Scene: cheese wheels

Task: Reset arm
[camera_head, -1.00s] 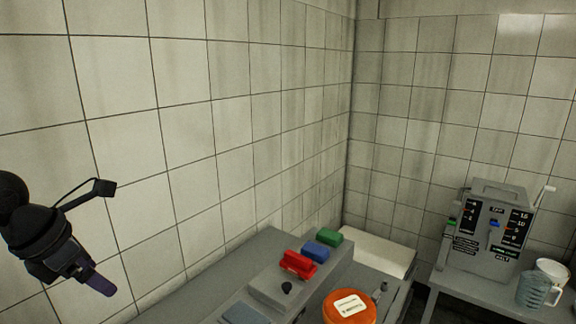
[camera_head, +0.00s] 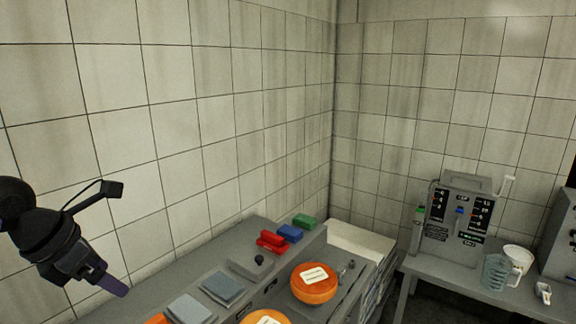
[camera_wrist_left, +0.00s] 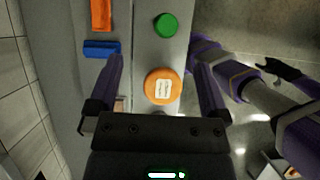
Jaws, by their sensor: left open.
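My left gripper (camera_head: 118,287) hangs at the left of the head view, in front of the tiled wall. In the left wrist view its two purple fingers (camera_wrist_left: 160,75) are spread, with nothing held between them. An orange cheese wheel with a pale label (camera_wrist_left: 163,87) shows below, between the fingers in that picture. Orange wheels (camera_head: 313,290) also sit on the grey counter in the head view. A purple arm, likely my right one, crosses the right of the wrist view. Its black end (camera_wrist_left: 284,70) is too small to read.
Red (camera_head: 271,241), blue (camera_head: 290,233) and green (camera_head: 305,221) blocks sit at the counter's back. Grey pads (camera_head: 223,288) lie nearer. A dial machine (camera_head: 458,220), a clear jug (camera_head: 496,271) and a white cup (camera_head: 519,257) stand on the right table.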

